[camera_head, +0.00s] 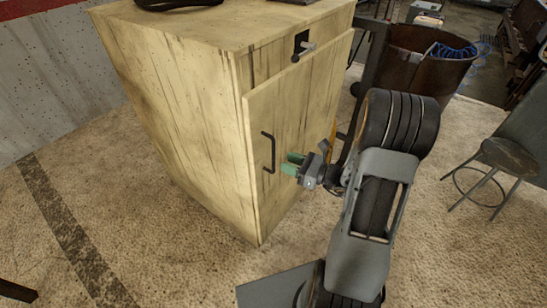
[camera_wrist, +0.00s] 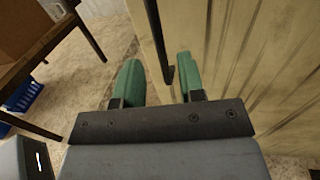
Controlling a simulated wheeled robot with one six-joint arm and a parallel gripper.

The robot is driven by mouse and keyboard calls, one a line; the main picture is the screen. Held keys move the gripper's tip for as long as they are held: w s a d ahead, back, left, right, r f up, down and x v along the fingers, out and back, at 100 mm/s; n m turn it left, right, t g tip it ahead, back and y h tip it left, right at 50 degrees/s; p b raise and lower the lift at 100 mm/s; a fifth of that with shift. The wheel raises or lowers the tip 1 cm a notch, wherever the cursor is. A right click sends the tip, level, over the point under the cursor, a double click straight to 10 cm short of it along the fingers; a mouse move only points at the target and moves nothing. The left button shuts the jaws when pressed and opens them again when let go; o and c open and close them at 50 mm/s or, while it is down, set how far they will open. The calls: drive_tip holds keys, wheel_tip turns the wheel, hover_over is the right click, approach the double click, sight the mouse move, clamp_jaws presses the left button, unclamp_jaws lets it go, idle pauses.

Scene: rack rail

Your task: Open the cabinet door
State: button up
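The pale wooden cabinet (camera_head: 180,105) stands at the middle left in the head view. Its front door (camera_head: 300,110) looks shut or nearly so; I cannot tell if there is a small gap. A black bar handle (camera_head: 272,152) is upright near the door's left edge. My gripper (camera_head: 291,163) has green fingers, just right of the handle and pointing toward it. In the wrist view my gripper (camera_wrist: 160,80) is open, and the dark handle (camera_wrist: 158,42) shows between its two fingers, nearer the right one. I cannot tell if either finger touches it. The door (camera_wrist: 215,45) fills the right side there.
A drawer handle (camera_head: 306,47) juts out above the door. A rusty bin (camera_head: 430,60) stands behind my arm, and a stool (camera_head: 505,160) is at right. Open floor (camera_head: 130,200) lies left of the cabinet. A table (camera_wrist: 50,45) and blue crate (camera_wrist: 25,95) show in the wrist view.

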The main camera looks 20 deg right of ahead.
sight(274, 170)
drive_tip(key=shift+x, duration=2.9)
clamp_jaws()
